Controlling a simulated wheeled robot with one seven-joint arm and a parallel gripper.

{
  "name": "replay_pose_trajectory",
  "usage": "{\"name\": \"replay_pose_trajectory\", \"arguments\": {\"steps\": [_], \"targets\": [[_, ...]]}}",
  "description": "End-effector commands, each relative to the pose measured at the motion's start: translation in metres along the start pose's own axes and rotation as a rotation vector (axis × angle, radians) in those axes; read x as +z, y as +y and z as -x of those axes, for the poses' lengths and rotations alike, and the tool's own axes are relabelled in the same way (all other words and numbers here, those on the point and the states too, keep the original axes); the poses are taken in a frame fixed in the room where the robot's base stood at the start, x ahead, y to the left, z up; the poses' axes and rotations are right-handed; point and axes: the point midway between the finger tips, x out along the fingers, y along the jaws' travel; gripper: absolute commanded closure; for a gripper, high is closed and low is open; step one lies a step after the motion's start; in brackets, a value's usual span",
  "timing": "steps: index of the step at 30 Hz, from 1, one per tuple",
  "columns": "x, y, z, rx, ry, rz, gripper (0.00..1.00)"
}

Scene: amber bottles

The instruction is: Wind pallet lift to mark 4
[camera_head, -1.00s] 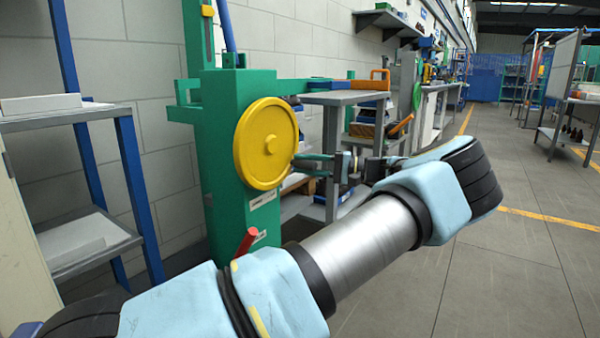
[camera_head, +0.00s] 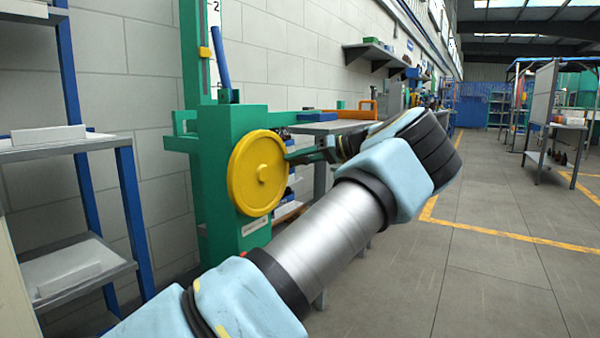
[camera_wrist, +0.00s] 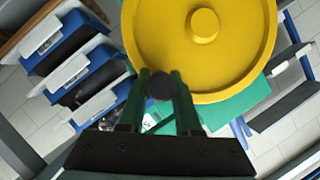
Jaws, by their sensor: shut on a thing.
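The pallet lift is a green post and housing (camera_head: 222,150) with a yellow handwheel (camera_head: 257,172) on its front. The wheel fills the top of the wrist view (camera_wrist: 205,50). A dark round knob (camera_wrist: 160,87) sits at the wheel's rim, between my finger tips. My gripper (camera_head: 290,157) is shut on this knob at the wheel's right side, slightly above its hub. The white scale (camera_head: 214,35) shows a 2 at the picture's top; the yellow pointer (camera_head: 204,52) stands below that numeral. Mark 4 is out of view.
A blue-framed shelf (camera_head: 75,150) stands at the left. A grey bench (camera_head: 325,128) with an orange-handled item is behind the wheel. Blue bins (camera_wrist: 85,70) show in the wrist view. A red lever is mostly hidden by my arm.

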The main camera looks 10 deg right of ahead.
Motion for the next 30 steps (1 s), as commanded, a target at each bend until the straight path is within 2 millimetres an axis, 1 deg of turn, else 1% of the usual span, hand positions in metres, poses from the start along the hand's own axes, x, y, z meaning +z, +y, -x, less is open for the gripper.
{"name": "replay_pose_trajectory", "arguments": {"steps": [4, 12, 24, 30], "targets": [[-0.009, -0.008, 0.000, 0.055, -0.001, 0.132, 1.00], [-0.013, -0.030, 0.001, 0.154, -0.001, 0.368, 1.00], [-0.010, -0.065, 0.000, 0.295, -0.004, 0.712, 1.00], [-0.006, -0.080, -0.002, 0.354, -0.004, 0.855, 1.00]]}}
